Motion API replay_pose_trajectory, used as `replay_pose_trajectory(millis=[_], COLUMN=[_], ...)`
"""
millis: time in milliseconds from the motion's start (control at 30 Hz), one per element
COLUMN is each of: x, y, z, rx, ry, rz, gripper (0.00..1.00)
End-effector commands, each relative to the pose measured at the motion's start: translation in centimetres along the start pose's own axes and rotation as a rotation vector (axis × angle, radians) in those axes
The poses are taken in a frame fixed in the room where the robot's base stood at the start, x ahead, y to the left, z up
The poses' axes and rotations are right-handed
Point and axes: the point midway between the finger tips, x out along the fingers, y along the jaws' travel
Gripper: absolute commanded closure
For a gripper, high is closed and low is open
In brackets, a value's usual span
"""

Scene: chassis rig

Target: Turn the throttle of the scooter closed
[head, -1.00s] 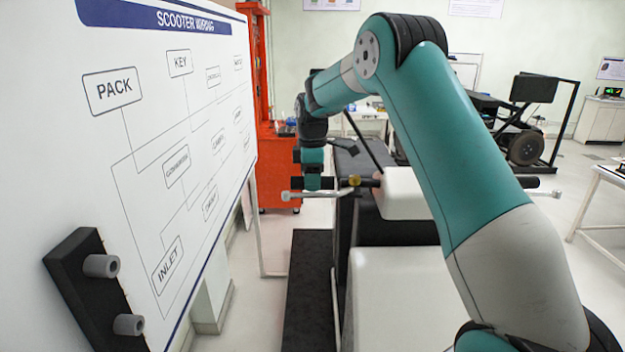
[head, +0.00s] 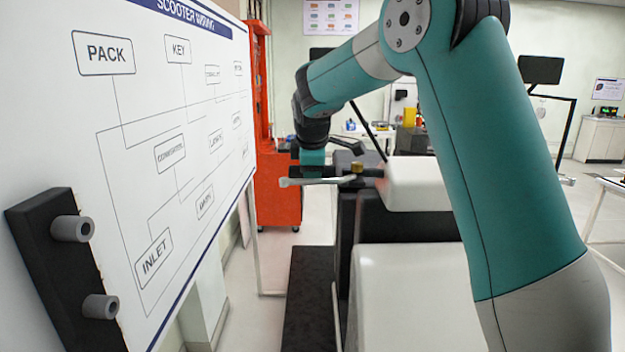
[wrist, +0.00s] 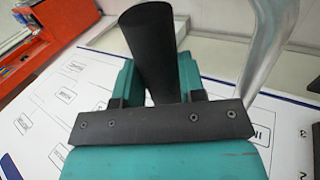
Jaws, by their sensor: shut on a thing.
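The throttle (wrist: 150,45) is a black cylindrical grip in the wrist view. It runs up and away between the two teal fingers of my gripper (wrist: 157,78). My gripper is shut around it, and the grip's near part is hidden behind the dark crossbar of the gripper. In the head view my gripper (head: 310,162) sits at the left end of the scooter's handlebar, and the throttle (head: 325,172) is mostly hidden there. The silver brake lever (head: 308,182) lies just below the grip. It also shows in the wrist view (wrist: 272,40), right of the gripper and apart from it.
The scooter's white body (head: 425,185) stands right of the grip. A whiteboard with a wiring diagram (head: 180,110) stands close on the left, with a black bracket (head: 60,270) on it. A red cabinet (head: 278,185) is behind.

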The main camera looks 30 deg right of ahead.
Motion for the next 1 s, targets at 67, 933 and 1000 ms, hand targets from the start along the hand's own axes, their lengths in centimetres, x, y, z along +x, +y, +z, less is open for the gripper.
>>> replay_pose_trajectory(millis=[67, 933, 1000], x=[0.01, -0.31, -0.87], y=[-0.01, 0.01, -0.01], z=[-0.05, -0.05, -0.08], rx=[0.000, 0.000, 0.000], ry=[0.002, 0.001, 0.002], rz=[0.015, 0.022, 0.022], gripper=[0.87, 0.37, 0.37])
